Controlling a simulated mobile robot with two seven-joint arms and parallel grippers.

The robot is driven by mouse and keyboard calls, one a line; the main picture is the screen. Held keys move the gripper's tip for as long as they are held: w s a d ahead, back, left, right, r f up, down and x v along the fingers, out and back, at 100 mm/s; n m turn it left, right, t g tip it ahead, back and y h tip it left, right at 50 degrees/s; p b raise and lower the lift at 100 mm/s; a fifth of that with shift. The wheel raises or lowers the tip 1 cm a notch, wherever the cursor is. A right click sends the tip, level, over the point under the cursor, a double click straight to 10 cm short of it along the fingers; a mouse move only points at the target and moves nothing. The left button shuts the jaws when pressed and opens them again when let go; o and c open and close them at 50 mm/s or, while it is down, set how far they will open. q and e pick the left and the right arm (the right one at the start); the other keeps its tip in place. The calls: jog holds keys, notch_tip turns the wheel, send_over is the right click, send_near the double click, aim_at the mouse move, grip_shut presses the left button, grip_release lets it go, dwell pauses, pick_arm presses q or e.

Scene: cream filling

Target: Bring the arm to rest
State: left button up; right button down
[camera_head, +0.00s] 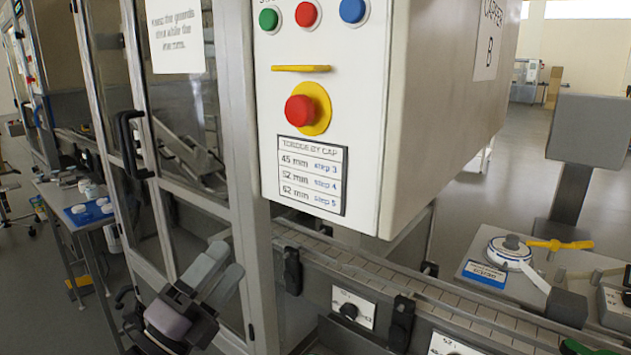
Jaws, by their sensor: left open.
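My left gripper (226,262) is low in the head view, left of centre. Its two grey fingers point up and to the right, are apart, and hold nothing that I can see. It is in front of the lower frame of the glazed machine door (190,110), below and left of the control box (330,115). I cannot tell whether it touches the frame. My right gripper does not show.
The control box carries coloured buttons and a red stop button (302,111). A conveyor (400,285) with black clamps runs below it. A small side table (70,190) with a blue tray stands at left. A bench (480,268) with a round dial device is at right.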

pick_arm(q)
jog(key=s+a+f+n+g+y, duration=0.2)
jog(key=s+f+n+y, duration=0.15)
jog(key=f+n, duration=0.5)
jog(key=s+a+f+n+g+y, duration=0.1)
jog(key=s+a+f+n+y, duration=0.25)
jog(key=f, duration=0.75)
jog(key=s+f+n+g+y, duration=0.25)
jog(key=s+f+n, duration=0.25)
jog(key=f+n, duration=0.35)
jog(key=s+a+f+n+g+y, duration=0.1)
jog(key=s+f+n+g, duration=0.2)
jog(key=s+f, duration=0.6)
jog(key=shift+s+n, duration=0.2)
jog(key=shift+n, duration=0.35)
jog(key=shift+a, duration=0.1)
